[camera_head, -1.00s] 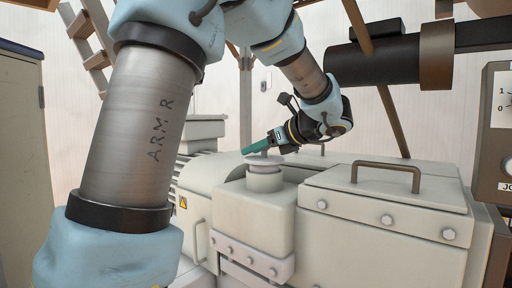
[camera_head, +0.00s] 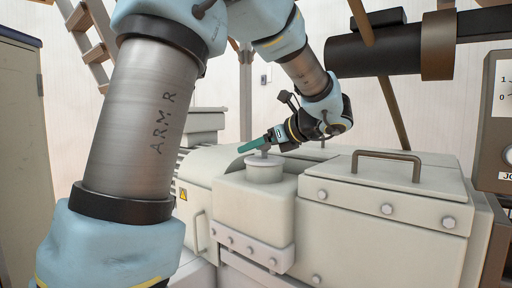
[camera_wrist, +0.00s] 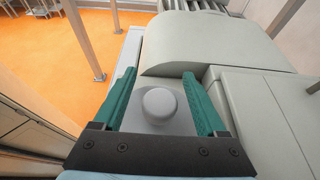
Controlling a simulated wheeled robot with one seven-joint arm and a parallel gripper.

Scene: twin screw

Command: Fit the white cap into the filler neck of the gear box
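The white cap (camera_head: 265,160) is at the top of the filler neck (camera_head: 264,175) on the gear box (camera_head: 253,208). It looks level and lower in the neck, but its exact depth is hard to tell. Its round knob points up. In the wrist view the knob (camera_wrist: 159,103) shows between the green fingers, with a gap on each side. My gripper (camera_wrist: 160,78) is open around the knob and does not appear to touch it. In the head view my gripper (camera_head: 258,144) reaches in from the right, tilted, just above the cap. The cap's rim is hard to make out.
A lidded cover with a brown handle (camera_head: 388,160) and bolts is right of the neck. A black cylinder (camera_head: 375,58) hangs above, with a slanted brown pole in front. A panel (camera_head: 497,125) stands at the far right. Orange floor (camera_wrist: 40,50) shows at left.

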